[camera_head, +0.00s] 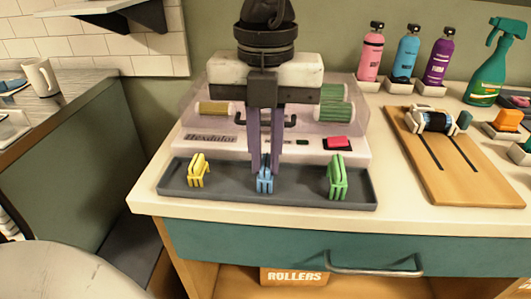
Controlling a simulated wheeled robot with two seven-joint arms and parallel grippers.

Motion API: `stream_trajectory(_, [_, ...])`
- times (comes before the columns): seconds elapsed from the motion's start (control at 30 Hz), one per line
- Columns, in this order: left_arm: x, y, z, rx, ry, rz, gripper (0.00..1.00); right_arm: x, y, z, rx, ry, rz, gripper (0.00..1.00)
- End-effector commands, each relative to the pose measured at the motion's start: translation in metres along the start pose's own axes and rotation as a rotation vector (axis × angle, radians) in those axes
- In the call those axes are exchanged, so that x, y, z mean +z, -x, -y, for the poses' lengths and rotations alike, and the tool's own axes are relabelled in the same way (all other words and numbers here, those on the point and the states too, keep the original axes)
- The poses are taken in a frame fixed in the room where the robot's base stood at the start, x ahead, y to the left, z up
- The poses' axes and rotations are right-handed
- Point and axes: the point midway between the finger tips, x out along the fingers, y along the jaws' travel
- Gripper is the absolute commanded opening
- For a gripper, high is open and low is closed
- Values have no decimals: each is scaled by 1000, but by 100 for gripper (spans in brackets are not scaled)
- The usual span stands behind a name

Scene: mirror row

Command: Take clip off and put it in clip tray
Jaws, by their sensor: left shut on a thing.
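My left gripper (265,168) reaches down from the top middle, its fingers shut on a blue clip (265,184). The blue clip is at the middle of a long dark grey tray (225,193); whether it rests on the tray floor or is just above it I cannot tell. A yellow clip (198,171) stands in the tray to the left and a green clip (337,177) to the right. My right gripper is not in view.
A white roller machine (225,142) with rollers stands behind the tray, partly hidden by my arm. A wooden board (460,180) with a dark roller (433,121) lies at the right. Pink, blue and purple bottles (408,58) and a green spray bottle (489,75) stand behind.

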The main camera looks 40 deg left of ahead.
Motion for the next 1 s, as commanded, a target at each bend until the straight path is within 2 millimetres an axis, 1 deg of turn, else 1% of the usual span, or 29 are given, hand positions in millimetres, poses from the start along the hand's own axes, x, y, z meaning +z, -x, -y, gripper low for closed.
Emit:
stream_trajectory(0.23, [0,0,0,0,0,0,0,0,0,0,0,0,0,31])
stream_trajectory(0.27, [0,0,0,0,0,0,17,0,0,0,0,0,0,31])
stream_trajectory(0.3, [0,0,0,0,0,0,23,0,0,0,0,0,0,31])
stream_trajectory(0.37, [0,0,0,0,0,0,33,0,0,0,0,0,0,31])
stream_trajectory(0.57, [0,0,0,0,0,0,33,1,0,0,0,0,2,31])
stream_trajectory(0.63, [0,0,0,0,0,0,44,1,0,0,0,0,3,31])
stream_trajectory(0.67, [0,0,0,0,0,0,46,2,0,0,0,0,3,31])
stream_trajectory(1.0, [0,2,0,0,0,0,46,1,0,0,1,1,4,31])
